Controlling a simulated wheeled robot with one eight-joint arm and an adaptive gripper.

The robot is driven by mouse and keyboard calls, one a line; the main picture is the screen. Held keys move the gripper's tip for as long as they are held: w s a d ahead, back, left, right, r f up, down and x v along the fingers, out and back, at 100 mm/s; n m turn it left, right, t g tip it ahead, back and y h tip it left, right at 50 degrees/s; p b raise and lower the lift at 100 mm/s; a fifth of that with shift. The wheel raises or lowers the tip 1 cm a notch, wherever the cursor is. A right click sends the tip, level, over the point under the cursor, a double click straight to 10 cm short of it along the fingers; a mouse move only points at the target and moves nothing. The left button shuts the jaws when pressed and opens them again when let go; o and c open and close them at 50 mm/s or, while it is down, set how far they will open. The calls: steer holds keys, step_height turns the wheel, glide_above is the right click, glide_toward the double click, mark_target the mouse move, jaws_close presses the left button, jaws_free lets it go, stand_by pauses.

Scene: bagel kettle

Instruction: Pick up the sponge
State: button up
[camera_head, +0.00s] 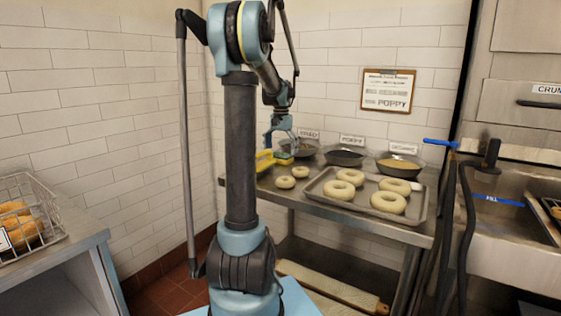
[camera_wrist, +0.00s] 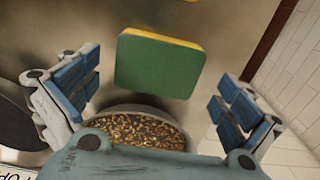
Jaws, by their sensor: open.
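The sponge (camera_wrist: 160,63) shows in the wrist view as a green square pad with a yellow edge, lying on the metal table. In the head view a yellow patch (camera_head: 265,160) beside my arm appears to be the sponge, partly hidden by the arm. My gripper (camera_wrist: 152,95) is open and empty, with a blue-padded finger to each side. The sponge lies between and ahead of the fingers, apart from both. In the head view my gripper (camera_head: 279,133) hangs above the back left of the table.
A bowl of seeds (camera_wrist: 143,130) sits just below the sponge in the wrist view. On the table (camera_head: 418,232) are a tray of bagels (camera_head: 320,188), a dark bowl (camera_head: 345,157) and a sesame bowl (camera_head: 398,165). A tiled wall (camera_head: 330,60) stands close behind.

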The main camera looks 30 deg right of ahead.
mark_target(281, 154)
steer(key=shift+f, duration=1.1)
steer(key=c, duration=0.8)
steer(key=shift+o, duration=0.2)
step_height(281, 154, up, 10)
steer(key=shift+c, duration=0.4)
